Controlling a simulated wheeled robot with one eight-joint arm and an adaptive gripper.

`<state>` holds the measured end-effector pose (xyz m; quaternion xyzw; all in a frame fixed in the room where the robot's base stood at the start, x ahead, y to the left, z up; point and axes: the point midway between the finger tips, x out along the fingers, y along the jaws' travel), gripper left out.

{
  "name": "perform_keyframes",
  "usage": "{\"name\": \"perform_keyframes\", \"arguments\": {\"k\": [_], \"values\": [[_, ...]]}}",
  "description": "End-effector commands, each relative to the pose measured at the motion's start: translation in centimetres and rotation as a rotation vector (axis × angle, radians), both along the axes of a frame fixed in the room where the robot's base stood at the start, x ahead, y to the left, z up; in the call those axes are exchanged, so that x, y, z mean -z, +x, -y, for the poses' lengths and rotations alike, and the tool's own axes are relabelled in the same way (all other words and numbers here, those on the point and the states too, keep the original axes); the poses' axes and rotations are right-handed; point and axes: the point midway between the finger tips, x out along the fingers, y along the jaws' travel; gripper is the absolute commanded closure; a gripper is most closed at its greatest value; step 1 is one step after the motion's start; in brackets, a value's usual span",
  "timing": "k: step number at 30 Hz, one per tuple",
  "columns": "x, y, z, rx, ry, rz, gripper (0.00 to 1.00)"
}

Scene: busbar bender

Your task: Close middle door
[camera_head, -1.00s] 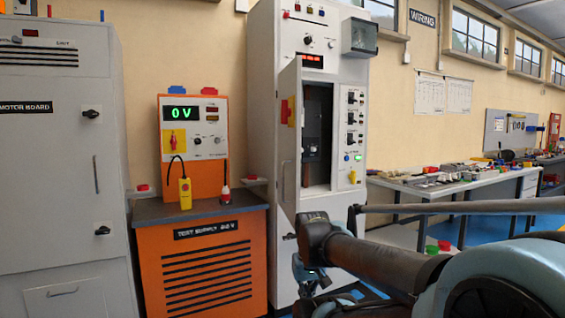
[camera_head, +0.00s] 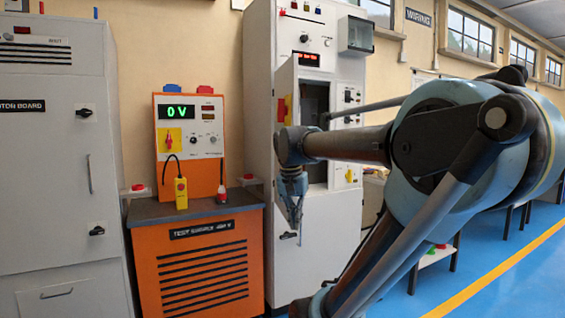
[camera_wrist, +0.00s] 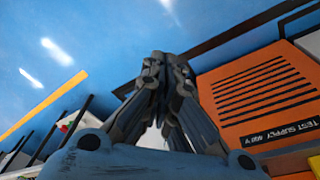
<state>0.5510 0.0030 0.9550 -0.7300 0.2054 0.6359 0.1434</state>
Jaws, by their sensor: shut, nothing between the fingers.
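The tall grey-white cabinet (camera_head: 316,262) stands right of centre in the head view. Its middle door (camera_head: 286,78) is open, swung outward on the left side of a dark opening (camera_head: 314,100). The door has a red switch on a yellow plate (camera_head: 284,108). My arm hides the door's lower part and part of the opening. My gripper (camera_head: 294,222) hangs pointing down in front of the cabinet, below the visible part of the door. In the wrist view my gripper (camera_wrist: 165,62) is shut and empty. I cannot tell whether it touches the door.
An orange test supply bench (camera_head: 205,272) stands left of the cabinet, with a yellow handheld device (camera_head: 181,192) on top. It also shows in the wrist view (camera_wrist: 262,92). A grey motor board cabinet (camera_head: 55,190) is at far left.

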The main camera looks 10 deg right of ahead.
Motion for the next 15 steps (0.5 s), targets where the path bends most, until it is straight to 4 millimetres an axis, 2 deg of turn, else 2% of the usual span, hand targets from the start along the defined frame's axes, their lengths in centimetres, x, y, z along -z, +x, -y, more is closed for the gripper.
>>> {"name": "perform_keyframes", "arguments": {"k": [1, 3, 15], "values": [[-2.1, 1.7, -0.3, 0.050, -0.007, -0.001, 1.00], [-4.6, 3.6, -0.6, 0.132, -0.019, -0.001, 1.00], [-17.0, 14.8, -3.5, 0.596, -0.101, 0.050, 1.00]]}}
